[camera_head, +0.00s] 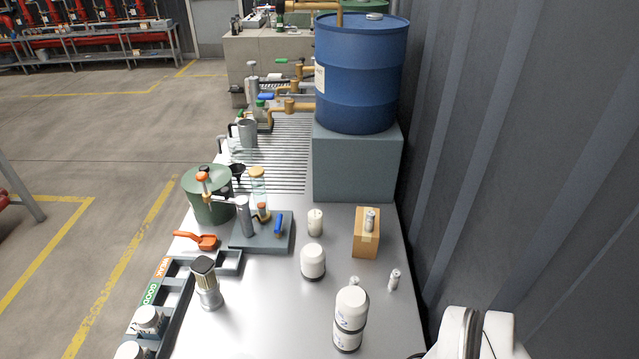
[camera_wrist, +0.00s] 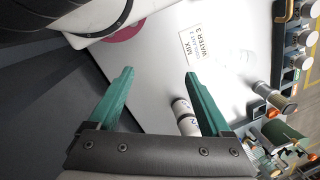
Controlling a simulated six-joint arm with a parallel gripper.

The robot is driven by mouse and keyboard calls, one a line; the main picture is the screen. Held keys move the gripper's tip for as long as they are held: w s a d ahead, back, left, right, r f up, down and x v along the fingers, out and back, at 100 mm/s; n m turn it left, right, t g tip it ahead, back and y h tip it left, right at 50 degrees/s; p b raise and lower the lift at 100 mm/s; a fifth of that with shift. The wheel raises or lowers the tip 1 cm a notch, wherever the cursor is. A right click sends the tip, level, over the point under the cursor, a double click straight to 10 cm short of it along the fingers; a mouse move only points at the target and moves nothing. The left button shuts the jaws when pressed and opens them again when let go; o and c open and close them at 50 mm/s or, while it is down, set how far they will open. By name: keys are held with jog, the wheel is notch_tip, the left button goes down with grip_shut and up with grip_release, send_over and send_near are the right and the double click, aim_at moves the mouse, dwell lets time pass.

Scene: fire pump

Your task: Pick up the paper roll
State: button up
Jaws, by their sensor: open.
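A small off-white upright cylinder (camera_head: 315,222), probably the paper roll, stands on the grey bench in front of the blue drum's block. A larger white cylinder with a dark base (camera_head: 313,262) stands just nearer, so I cannot be fully sure which is the roll. My gripper (camera_wrist: 160,75) is open and empty in the wrist view, its two green fingers apart above the bench. A white, dark-banded bottle (camera_wrist: 183,108) shows partly behind the right finger, below the gripper. In the head view the gripper itself is out of frame.
A white bottle (camera_head: 350,318) and a cardboard box (camera_head: 366,238) stand on the right side of the bench. A ribbed wall (camera_head: 500,150) borders the right. The bench's middle front is clear.

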jog(key=shift+o, duration=0.4)
jog(key=w+a+m+t+y, duration=0.1)
jog(key=w+a+m+y, duration=0.25)
jog(key=w, duration=0.45)
jog(key=w+a+r+m+t+y, duration=0.1)
jog(key=w+a+m+y, duration=0.25)
jog(key=w, duration=0.35)
jog(key=w+a+m+t+y, duration=0.1)
jog(key=w+a+m+y, duration=0.2)
jog(key=w+a, duration=0.35)
jog(key=m+t+h, duration=0.4)
jog(key=m+t, duration=0.5)
jog(key=m, duration=0.5)
send_near(316, 216)
jog(key=x, duration=0.9)
jog(key=shift+w, duration=0.15)
grip_shut()
